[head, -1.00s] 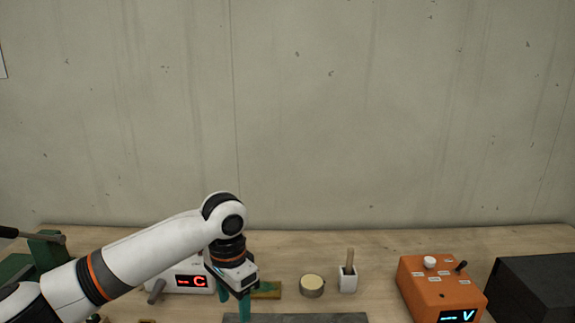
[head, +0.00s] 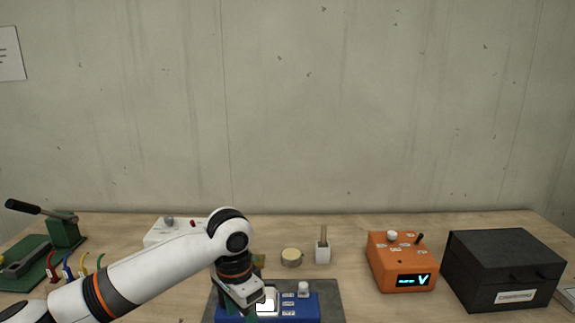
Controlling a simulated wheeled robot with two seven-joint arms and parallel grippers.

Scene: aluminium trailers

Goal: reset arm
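My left arm comes in from the left across the wooden bench in the head view. Its gripper (head: 242,306) points down at the left part of a blue device (head: 305,306) with a pale screen and a white knob. The fingers are mostly hidden or dark against the device, so I cannot tell whether they are open or shut, or whether they touch it. My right arm and gripper are not in view.
The blue device sits on a dark mat (head: 331,290). Behind are a round tin (head: 291,257), a white holder (head: 322,253) and a white box (head: 160,234). An orange meter (head: 398,262) and black box (head: 505,268) stand right. A green press (head: 63,230) and coloured leads (head: 68,268) are left.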

